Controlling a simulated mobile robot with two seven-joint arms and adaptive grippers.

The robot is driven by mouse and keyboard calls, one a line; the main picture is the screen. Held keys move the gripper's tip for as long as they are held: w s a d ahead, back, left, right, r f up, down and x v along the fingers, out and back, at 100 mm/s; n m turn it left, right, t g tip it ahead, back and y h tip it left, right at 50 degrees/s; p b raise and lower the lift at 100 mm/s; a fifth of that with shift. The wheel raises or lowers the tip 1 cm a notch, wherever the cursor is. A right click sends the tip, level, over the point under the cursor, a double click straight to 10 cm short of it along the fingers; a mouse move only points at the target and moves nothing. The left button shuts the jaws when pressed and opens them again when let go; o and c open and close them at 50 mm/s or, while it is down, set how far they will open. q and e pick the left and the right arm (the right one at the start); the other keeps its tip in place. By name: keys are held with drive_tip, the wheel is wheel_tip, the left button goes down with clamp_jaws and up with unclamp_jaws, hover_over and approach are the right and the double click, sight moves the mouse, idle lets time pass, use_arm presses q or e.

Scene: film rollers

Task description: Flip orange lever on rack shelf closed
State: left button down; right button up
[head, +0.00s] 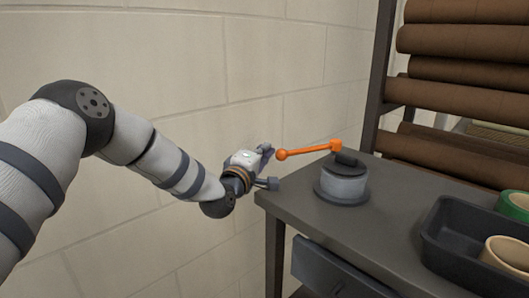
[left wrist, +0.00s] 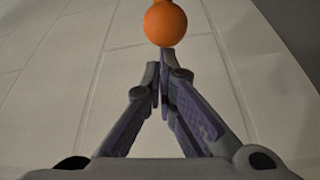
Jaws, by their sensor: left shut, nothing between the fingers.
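The orange lever (head: 312,150) sits on top of a grey round base (head: 343,183) at the back left of the dark shelf top (head: 300,200). Its arm points left, ending in a ball knob past the shelf's edge. My left gripper (head: 268,150) is just left of the knob, in front of the pale wall. In the left wrist view the orange knob (left wrist: 165,24) is right beyond my left fingertips (left wrist: 160,75), which are closed together with nothing between them. I cannot tell whether they touch the knob. My right gripper is not in view.
Brown rollers (head: 440,95) lie on a dark rack behind. A pale block wall (head: 150,50) runs along the left.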

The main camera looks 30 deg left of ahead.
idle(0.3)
use_arm(q)
drive_tip(key=shift+s+d+r+n+y+p, duration=0.15)
drive_tip(key=shift+s+d+n+y+p, duration=0.7)
drive_tip(key=shift+s+d+y, duration=0.35)
drive_tip(key=s+d+y, duration=0.1)
drive_tip(key=d, duration=0.1)
drive_tip(key=s+d+n+g+y+p, duration=0.1)
drive_tip(key=d, duration=0.1)
drive_tip(key=s+d+n+y, duration=0.1)
drive_tip(key=d, duration=0.1)
drive_tip(key=shift+y, duration=0.3)
drive_tip(key=shift+s+d+p, duration=0.2)
drive_tip(key=shift+d+p, duration=0.1)
drive_tip(key=shift+d, duration=0.65)
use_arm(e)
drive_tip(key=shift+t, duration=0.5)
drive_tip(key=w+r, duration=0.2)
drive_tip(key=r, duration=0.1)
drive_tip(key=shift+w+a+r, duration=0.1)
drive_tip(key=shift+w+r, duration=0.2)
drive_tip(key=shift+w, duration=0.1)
